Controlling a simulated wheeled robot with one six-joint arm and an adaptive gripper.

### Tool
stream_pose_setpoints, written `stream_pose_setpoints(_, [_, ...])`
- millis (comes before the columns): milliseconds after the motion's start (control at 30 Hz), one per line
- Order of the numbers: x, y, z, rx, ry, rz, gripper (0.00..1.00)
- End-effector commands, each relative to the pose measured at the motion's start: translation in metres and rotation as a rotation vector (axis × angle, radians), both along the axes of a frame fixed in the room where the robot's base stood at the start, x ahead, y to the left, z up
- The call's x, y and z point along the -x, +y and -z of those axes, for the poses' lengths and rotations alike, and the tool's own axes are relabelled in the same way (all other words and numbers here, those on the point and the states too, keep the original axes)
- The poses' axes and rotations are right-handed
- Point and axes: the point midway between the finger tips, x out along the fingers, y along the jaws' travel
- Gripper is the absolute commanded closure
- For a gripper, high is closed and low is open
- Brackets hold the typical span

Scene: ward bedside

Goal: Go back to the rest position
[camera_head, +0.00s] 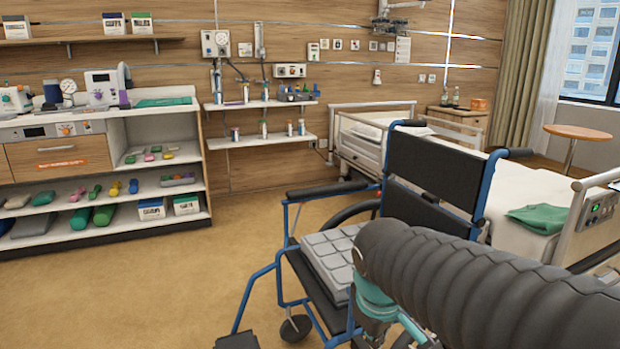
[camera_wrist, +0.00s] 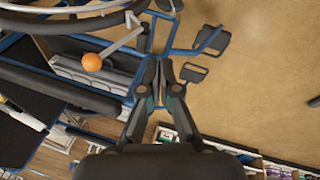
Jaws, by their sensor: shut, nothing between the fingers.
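My gripper (camera_wrist: 163,62) shows in the wrist view with its two dark fingers together at the tips and nothing between them. It is in the air, with parts of the blue-framed wheelchair and the tan floor behind it. In the head view my dark, ribbed arm crosses the lower right in front of the wheelchair (camera_head: 432,170). The gripper's fingertips cannot be made out in that view. The wheelchair has a black back and a grey padded seat, partly hidden by my arm.
A bed (camera_head: 525,190) with a green cloth (camera_head: 540,217) stands behind the wheelchair. In the wrist view, an orange knob (camera_wrist: 92,62) is left of my fingers and a footrest (camera_wrist: 193,72) is right. A stocked shelf unit (camera_head: 95,238) stands left; the floor (camera_head: 150,290) before it is clear.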

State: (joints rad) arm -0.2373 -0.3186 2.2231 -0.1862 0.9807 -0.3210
Motion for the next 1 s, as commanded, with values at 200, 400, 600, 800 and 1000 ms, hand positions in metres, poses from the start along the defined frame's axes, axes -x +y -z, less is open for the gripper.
stream_pose_setpoints(200, [0.063,-0.019,0.012,-0.249,-0.091,0.431,1.00])
stream_pose_setpoints(400, [0.097,-0.034,0.013,-0.321,-0.160,0.536,1.00])
stream_pose_setpoints(600, [0.105,-0.046,0.001,-0.332,-0.221,0.570,1.00])
stream_pose_setpoints(800, [0.104,-0.047,0.001,-0.330,-0.221,0.576,1.00])
stream_pose_setpoints(1000, [0.104,-0.047,0.001,-0.330,-0.221,0.574,1.00])
